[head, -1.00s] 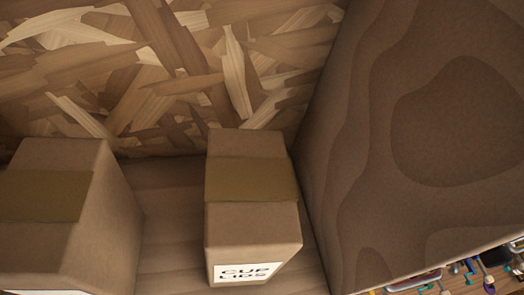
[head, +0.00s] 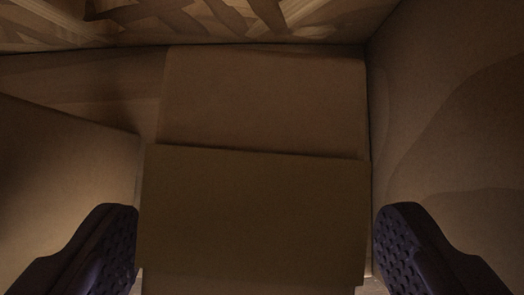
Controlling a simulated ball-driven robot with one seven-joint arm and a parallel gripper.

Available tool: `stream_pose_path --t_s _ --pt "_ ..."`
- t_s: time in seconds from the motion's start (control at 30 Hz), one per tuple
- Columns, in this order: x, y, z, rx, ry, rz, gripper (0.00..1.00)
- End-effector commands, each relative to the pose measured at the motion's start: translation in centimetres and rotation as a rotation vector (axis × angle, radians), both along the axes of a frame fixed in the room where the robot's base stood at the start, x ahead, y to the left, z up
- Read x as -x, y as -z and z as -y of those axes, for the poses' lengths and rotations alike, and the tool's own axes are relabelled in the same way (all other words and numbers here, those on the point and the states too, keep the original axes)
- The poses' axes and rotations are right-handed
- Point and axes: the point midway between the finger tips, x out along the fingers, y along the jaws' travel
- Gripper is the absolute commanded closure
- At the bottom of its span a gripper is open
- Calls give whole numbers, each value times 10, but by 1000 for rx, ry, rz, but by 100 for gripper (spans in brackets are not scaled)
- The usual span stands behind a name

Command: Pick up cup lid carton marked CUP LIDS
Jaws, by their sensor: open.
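My gripper (head: 256,240) is open, with one dark ridged finger on each side of the carton's near part. The left finger is close to the carton's left side, and the right finger is just off its right side. I cannot tell whether either finger touches it.
Another cardboard box (head: 62,185) stands close on the left, behind the left finger. A brown wood-grained side wall (head: 455,120) rises close on the right. A chip-patterned back panel (head: 220,18) closes the far side. Bare shelf (head: 95,90) shows at the far left.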

Motion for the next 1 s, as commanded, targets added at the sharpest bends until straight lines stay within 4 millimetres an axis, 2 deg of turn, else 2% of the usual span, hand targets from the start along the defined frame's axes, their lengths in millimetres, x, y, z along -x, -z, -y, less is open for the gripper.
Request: stream_pose_path --t_s 0.2,0.47,0.73,0.77,1.0 --pt "-16 27 0 0 0 -2 8" --pt "-19 30 0 0 0 1 8" --pt "-19 30 0 0 0 1 68" --pt "-19 30 0 0 0 1 71" --pt "-19 29 0 0 0 1 72"
